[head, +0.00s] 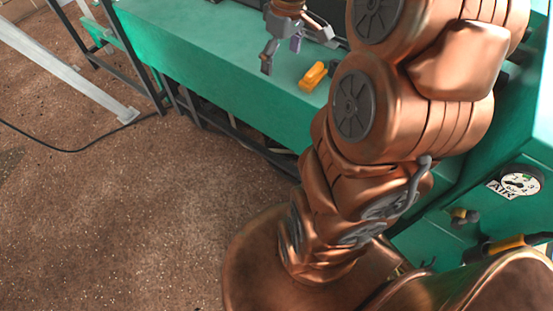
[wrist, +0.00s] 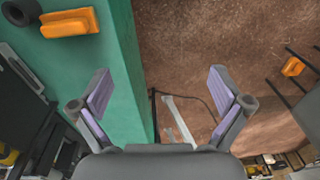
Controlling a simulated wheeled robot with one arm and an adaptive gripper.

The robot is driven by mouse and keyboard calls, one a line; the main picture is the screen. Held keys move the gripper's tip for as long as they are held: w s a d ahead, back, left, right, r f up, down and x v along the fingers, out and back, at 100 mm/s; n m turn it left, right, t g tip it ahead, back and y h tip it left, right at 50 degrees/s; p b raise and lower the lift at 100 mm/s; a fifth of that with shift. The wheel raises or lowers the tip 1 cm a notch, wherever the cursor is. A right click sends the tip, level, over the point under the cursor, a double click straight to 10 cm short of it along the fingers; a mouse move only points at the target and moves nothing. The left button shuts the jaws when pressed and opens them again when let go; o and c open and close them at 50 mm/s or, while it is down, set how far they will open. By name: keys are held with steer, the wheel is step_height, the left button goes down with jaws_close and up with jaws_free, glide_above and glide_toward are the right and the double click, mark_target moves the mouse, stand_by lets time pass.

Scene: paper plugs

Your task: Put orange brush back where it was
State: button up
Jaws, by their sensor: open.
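The orange brush (head: 313,77) lies on the green bench top (head: 200,45), near the front edge and partly beside my arm. It also shows in the wrist view (wrist: 68,22) at the upper left, on the green surface. My gripper (head: 295,48) is above the bench, behind and left of the brush in the head view. Its fingers are spread wide with nothing between them, and in the wrist view my gripper (wrist: 160,90) is apart from the brush.
A dark ring (wrist: 20,12) lies beside the brush. Another orange item (wrist: 293,66) is at the right, near dark bars. A pressure gauge (head: 520,181) is on the green machine at right. Brown floor (head: 130,220) is open at left, with a cable and pale metal legs.

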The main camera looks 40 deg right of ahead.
steer(key=s+a+f+m+g, duration=0.2)
steer(key=s+a+f+m, duration=0.1)
steer(key=s+a, duration=1.4)
steer(key=s, duration=0.3)
steer(key=shift+s+h, duration=0.15)
steer(key=shift+h, duration=0.25)
step_height(320, 180, up, 4)
steer(key=p, duration=0.4)
